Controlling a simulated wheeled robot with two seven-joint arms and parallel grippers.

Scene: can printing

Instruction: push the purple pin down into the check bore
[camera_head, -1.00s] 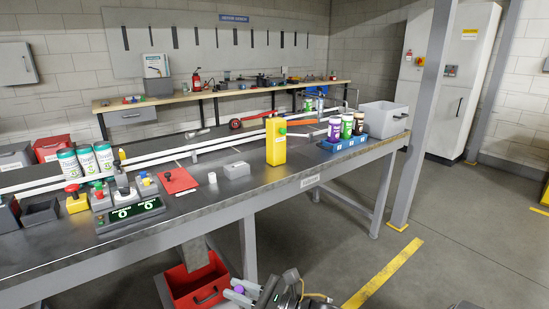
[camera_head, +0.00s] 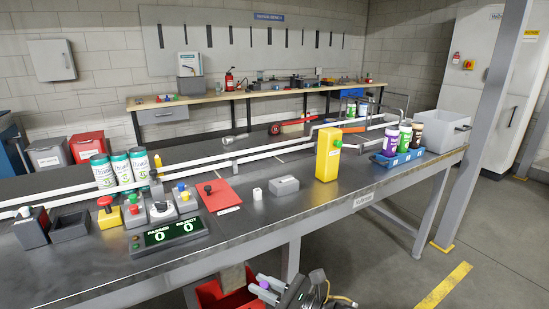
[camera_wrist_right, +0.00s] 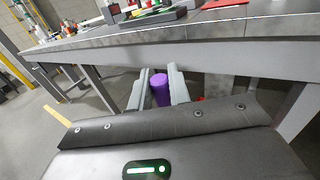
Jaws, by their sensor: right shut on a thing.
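The purple pin (camera_wrist_right: 161,90) stands between the two grey fingers of my right gripper (camera_wrist_right: 158,86) in the right wrist view. The gripper is shut on it. In the head view the right gripper (camera_head: 262,287) is low at the bottom edge, in front of the bench and below its top, with a bit of the purple pin (camera_head: 264,285) showing. A small white block (camera_head: 257,193) with a dark spot and a grey block (camera_head: 285,185) sit on the bench top. I cannot tell which thing holds the check bore. My left gripper is not in view.
The bench (camera_head: 330,205) carries a yellow post (camera_head: 327,155), a red plate (camera_head: 220,197), a counter display (camera_head: 170,233) and several button boxes at left. A blue tray (camera_head: 398,157) of cans stands at right. A red bin (camera_head: 212,295) is under the bench.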

